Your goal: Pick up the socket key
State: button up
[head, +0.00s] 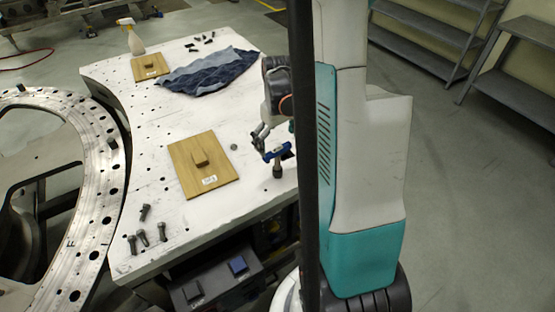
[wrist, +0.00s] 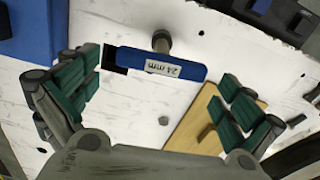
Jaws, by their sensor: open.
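The socket key has a blue handle with a white "24 mm" label and a dark metal socket end. In the head view the socket key (head: 277,155) is at the right edge of the white table, socket end down. In the wrist view the socket key (wrist: 150,62) lies ahead, its handle across the gap between my finger pads. My gripper (wrist: 160,88) is open, with green pads on both sides and nothing held between them. In the head view my gripper (head: 267,140) is right at the handle, partly hidden by my own column and arm.
A wooden board with a block (head: 203,165) lies left of the key; another board (head: 150,67) is farther back. A blue cloth (head: 210,72) and a spray bottle (head: 131,38) are at the back. Several dark bolts (head: 145,237) stand front left. Dark bins (head: 215,285) are below the table.

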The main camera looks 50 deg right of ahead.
aim_at(277, 149)
notch_tip(277, 149, down, 5)
jog(key=shift+s+a+r, duration=0.1)
jog(key=shift+a, duration=0.05)
jog(key=shift+c, duration=0.6)
jog(key=c, duration=1.7)
